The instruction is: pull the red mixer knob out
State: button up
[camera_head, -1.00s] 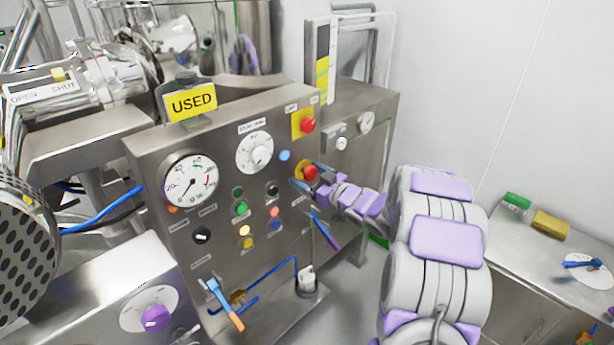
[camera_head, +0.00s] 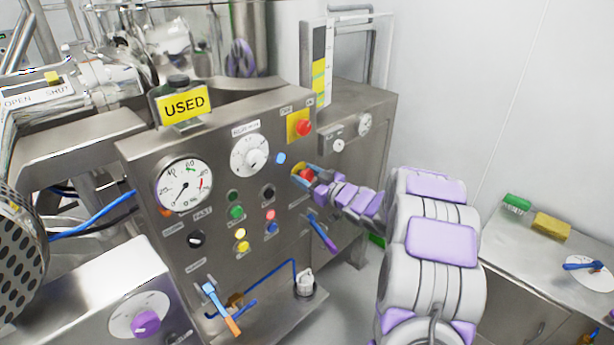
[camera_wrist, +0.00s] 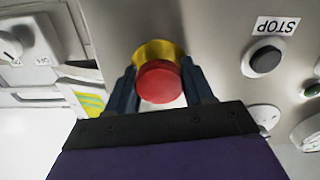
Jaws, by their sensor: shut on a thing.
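The red mixer knob (camera_wrist: 160,82) sits on a yellow collar (camera_wrist: 158,52) on the steel control panel (camera_head: 150,160). In the wrist view it lies between the two dark fingers of my gripper (camera_wrist: 163,90), one on each side, and the jaws are shut on it. In the head view the knob (camera_head: 306,175) is partly hidden by my gripper (camera_head: 308,176), which reaches it from the right. A second red button (camera_head: 303,128) on a yellow plate sits higher on the panel, apart from my gripper.
A black button (camera_wrist: 266,59) under a STOP label is beside my gripper in the wrist view. A side bench (camera_head: 545,260) with green and yellow blocks stands at the right.

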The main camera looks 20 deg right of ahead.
grip_shut()
jog(key=shift+s+d+r+p, duration=0.1)
jog(key=shift+s+d+p, duration=0.15)
jog(key=shift+s+p, duration=0.4)
jog(key=shift+w+f, duration=0.1)
jog(key=shift+f, duration=0.1)
jog(key=o, duration=0.5)
grip_release()
jog(key=o, duration=0.3)
jog(key=shift+s+d+r, duration=0.1)
jog(key=shift+s+r, duration=0.1)
jog(key=shift+s, duration=0.1)
jog(key=shift+o, duration=0.6)
jog(key=shift+w+f, duration=0.15)
